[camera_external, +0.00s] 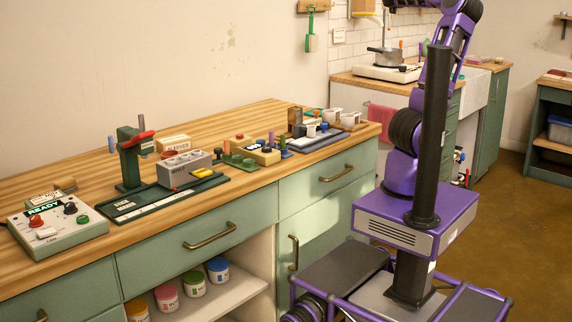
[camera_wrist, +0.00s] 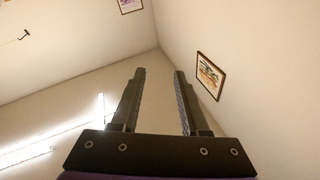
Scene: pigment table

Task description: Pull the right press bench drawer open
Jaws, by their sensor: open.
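The right press bench drawer (camera_external: 305,192) is the green front under the right end of the wooden worktop, with a dark bar handle (camera_external: 337,174). It looks shut, flush with the bench front. My gripper (camera_wrist: 160,73) is open in the wrist view, its two dark fingers apart with nothing between them. It faces the upper walls and ceiling, and no bench shows there. In the external view my arm stands right of the bench and rises out of the top of the picture, so the gripper is hidden and far from the handle.
A middle drawer (camera_external: 190,246) and a cupboard door with an upright handle (camera_external: 293,252) are beside and below. Jars (camera_external: 194,283) stand on an open shelf. The worktop holds a green press (camera_external: 130,160) and a control box (camera_external: 58,232). My base stands close to the bench's right end.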

